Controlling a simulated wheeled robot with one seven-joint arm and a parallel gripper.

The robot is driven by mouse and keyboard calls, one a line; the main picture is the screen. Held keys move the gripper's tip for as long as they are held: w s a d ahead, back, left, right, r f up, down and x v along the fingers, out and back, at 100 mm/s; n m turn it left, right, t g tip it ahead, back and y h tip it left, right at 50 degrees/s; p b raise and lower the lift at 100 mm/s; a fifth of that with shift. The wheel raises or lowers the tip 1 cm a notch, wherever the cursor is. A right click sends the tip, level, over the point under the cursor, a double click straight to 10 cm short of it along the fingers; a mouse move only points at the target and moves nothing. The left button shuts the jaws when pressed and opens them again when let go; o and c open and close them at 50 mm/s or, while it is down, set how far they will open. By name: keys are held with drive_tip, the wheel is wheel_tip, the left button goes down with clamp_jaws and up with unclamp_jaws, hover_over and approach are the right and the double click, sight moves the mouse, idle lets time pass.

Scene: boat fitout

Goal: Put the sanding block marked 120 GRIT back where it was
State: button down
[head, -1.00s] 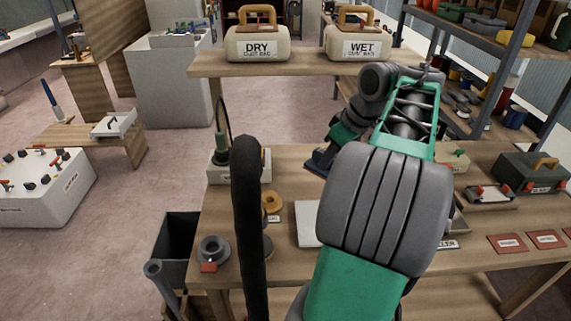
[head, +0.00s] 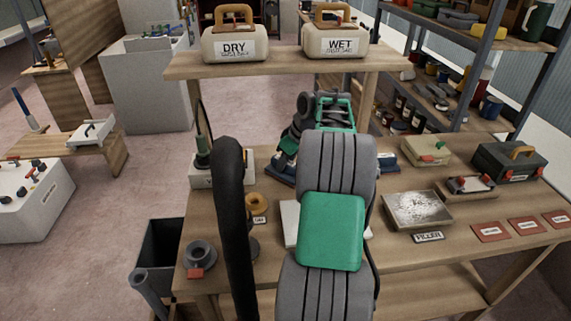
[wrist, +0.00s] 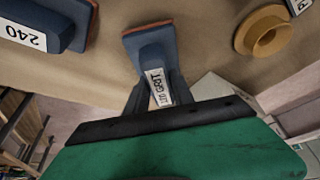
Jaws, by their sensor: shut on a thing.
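My gripper (wrist: 150,98) is shut on a sanding block (wrist: 150,58) with a blue-grey grip and a reddish-edged pad. Its white label reads GRIT; the number is not clear. In the head view the block's blue base (head: 281,173) shows beside my arm, over the back of the workbench. I cannot tell whether it touches the bench. A second sanding block marked 240 (wrist: 38,28) lies to its left in the wrist view. A blue block (head: 385,158) shows right of my arm in the head view.
A yellow-tan ring (head: 256,203) lies on the workbench (head: 350,280) left of my arm. A FILLER tray (head: 418,208), red cards (head: 491,231) and a dark toolbox (head: 508,161) are at right. A shelf with DRY (head: 234,46) and WET (head: 337,42) containers stands behind.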

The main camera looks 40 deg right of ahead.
drive_tip(key=shift+f, duration=0.35)
drive_tip(key=c, duration=1.1)
unclamp_jaws()
drive_tip(key=p+v, duration=0.2)
drive_tip(key=v, duration=1)
drive_tip(key=shift+r, duration=0.2)
